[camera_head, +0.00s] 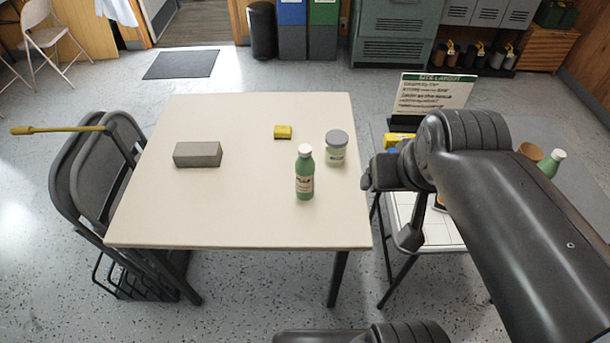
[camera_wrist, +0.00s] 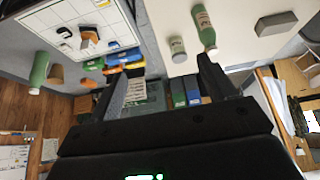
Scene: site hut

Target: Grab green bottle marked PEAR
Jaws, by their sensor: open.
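A green bottle (camera_head: 305,172) with a white cap and a pale label stands upright on the cream table (camera_head: 230,225), near its right side. I cannot read its label surely. It also shows in the wrist view (camera_wrist: 204,28), at the top, beyond one finger. A second green bottle (camera_head: 551,164) with a white cap stands at the right, partly hidden by my arm. It appears at the left of the wrist view (camera_wrist: 39,72); its label is not readable. My gripper (camera_wrist: 160,72) is open and empty, apart from both bottles.
A grey-lidded jar (camera_head: 336,150) stands close beside the bottle on the table. A yellow block (camera_head: 283,132) and a grey block (camera_head: 198,154) lie farther left. A side table with a white gridded board (camera_head: 436,229) and a sign (camera_head: 432,92) stands right. The table's front left is clear.

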